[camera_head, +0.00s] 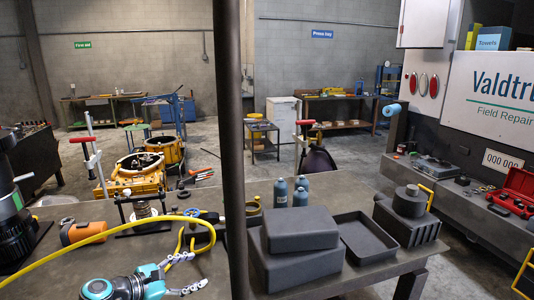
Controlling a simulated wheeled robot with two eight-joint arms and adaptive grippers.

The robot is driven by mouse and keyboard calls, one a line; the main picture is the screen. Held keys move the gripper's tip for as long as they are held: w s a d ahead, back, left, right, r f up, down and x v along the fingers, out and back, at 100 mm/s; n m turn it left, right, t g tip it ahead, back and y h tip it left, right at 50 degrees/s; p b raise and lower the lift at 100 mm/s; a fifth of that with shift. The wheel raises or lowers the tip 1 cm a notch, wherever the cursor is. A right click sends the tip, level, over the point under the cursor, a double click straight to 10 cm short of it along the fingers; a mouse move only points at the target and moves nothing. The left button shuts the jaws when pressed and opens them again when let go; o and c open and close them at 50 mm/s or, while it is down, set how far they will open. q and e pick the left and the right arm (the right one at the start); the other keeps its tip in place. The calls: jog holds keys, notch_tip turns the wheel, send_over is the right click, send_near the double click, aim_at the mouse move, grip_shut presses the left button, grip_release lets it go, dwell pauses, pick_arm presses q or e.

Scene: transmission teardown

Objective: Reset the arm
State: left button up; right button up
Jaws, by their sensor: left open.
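My left gripper (187,273) is low in the head view, over the near left part of the grey workbench (205,258). Its teal and black body points right. Its two pale, jointed fingers are spread apart with nothing between them. A yellow cable or hose (110,230) arches above it and loops down close by its fingers. My right gripper is not in view.
Grey boxes (300,228), an empty dark tray (365,238) and grey-blue bottles (281,193) occupy the right side. A dark vertical post (230,130) crosses the middle of the view.

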pick_arm(q)
jog(key=s+d+m+y, duration=0.1)
jog(key=s+d+m, duration=0.1)
jog(key=s+d+f+m+g, duration=0.1)
jog(key=s+d, duration=0.1)
jog(key=shift+s+f+m+g+y, duration=0.1)
jog(key=shift+s+m+g+y, duration=0.2)
jog(key=shift+m+y, duration=0.1)
jog(key=s+f+m+y, duration=0.3)
jog(key=s+m+y, duration=0.1)
jog(key=s+m, duration=0.5)
jog(key=s+f+m+g+y, duration=0.1)
jog(key=s+f+m+y, duration=0.2)
jog(key=s+m, duration=0.6)
jog(key=shift+s+a+g+y, duration=0.3)
jog(key=shift+s+a+y, duration=0.1)
jog(key=shift+s, duration=0.2)
